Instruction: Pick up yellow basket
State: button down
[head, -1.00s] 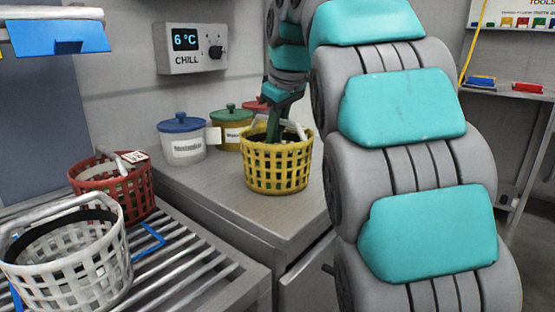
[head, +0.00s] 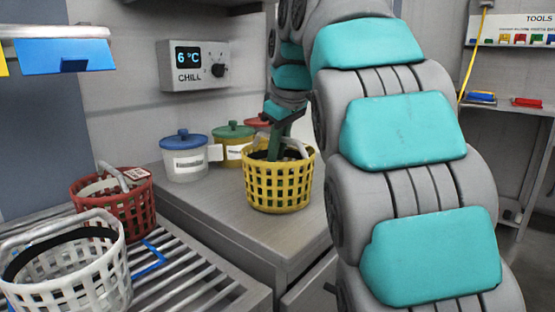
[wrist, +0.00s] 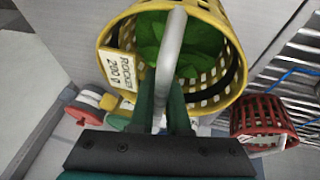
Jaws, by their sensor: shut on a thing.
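The yellow basket (head: 279,187) stands upright on the grey counter in the head view, close to the counter's front corner. In the wrist view the yellow basket (wrist: 232,84) holds green leaves (wrist: 150,35) and carries a tag reading "ROCKET 200 g" (wrist: 122,68). Its grey handle (wrist: 172,48) arches over the top. My gripper (wrist: 163,110) is shut on this handle, with a dark green finger on each side. In the head view my gripper (head: 280,135) reaches down into the basket's top from behind. I cannot tell whether the basket's base touches the counter.
A blue-lidded jar (head: 184,158), a green-lidded jar (head: 233,142) and a red-lidded jar (head: 257,124) stand behind the basket. A red basket (head: 118,205) and a white basket (head: 68,265) sit on the slatted rack (head: 190,285) at left. The counter in front is clear.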

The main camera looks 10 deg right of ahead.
jog(key=shift+r, duration=0.15)
jog(key=s+r, duration=0.2)
jog(key=s, duration=0.6)
jog(key=s+r, duration=0.2)
jog(key=s, duration=0.5)
jog(key=shift+s+d+r+b, duration=0.2)
jog(key=shift+s+r+b, duration=0.1)
jog(key=shift+s+r, duration=0.1)
dwell(0.6)
jog(key=shift+s, duration=0.1)
dwell(0.7)
